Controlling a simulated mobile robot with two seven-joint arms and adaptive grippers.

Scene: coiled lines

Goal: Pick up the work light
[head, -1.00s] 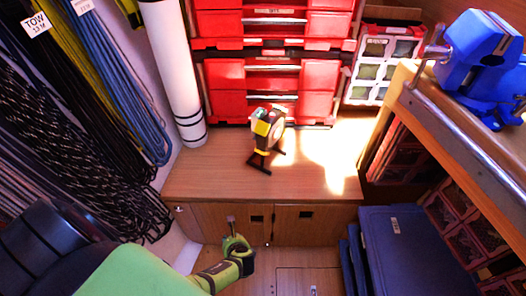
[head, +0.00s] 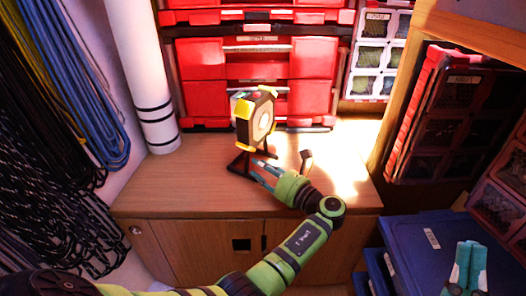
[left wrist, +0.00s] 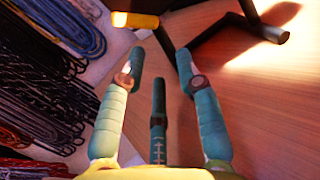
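The work light (head: 243,118) stands upright on the wooden cabinet top in the head view, with a dark body, yellow corners, a round pale lens and dark stand legs. My left gripper (head: 268,172) is low beside its stand, on the near side. A yellow bar (left wrist: 135,20) and dark legs of the light lie just beyond the fingertips.
Red drawer cases (head: 258,75) stand behind the light. A white roll (head: 140,70) stands to its left, and coiled ropes (head: 60,140) hang on the left wall. Blue boxes (head: 420,240) are at the lower right.

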